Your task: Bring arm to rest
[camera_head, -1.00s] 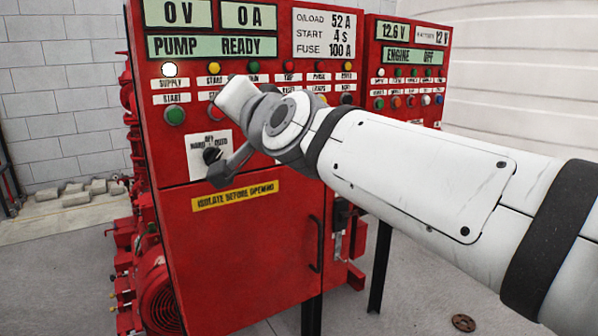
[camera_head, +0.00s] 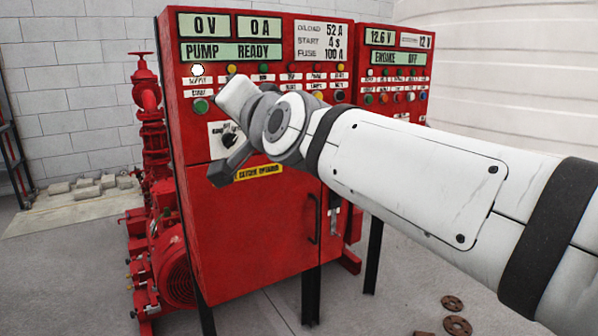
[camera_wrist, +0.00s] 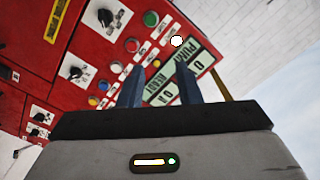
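My gripper (camera_wrist: 160,84) shows in the wrist view as two dark blue-grey fingers, parallel and apart. Nothing is between them; the red panel shows through the gap. In the head view my white arm reaches in from the right, with its grey wrist end in front of the red pump control cabinet (camera_head: 245,225). The wrist hides some of the cabinet's buttons and part of its yellow label. I cannot make out the fingers clearly in the head view. The cabinet's display (camera_head: 231,53) reads PUMP READY. A black selector knob (camera_head: 229,137) shows left of the wrist.
A second red panel (camera_head: 395,60) reading ENGINE OFF stands behind to the right. Red pump pipework (camera_head: 148,100) stands left of the cabinet. Rusty discs (camera_head: 457,326) lie on the floor at lower right. Loose blocks (camera_head: 88,188) lie by the left wall. Open floor lies in front.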

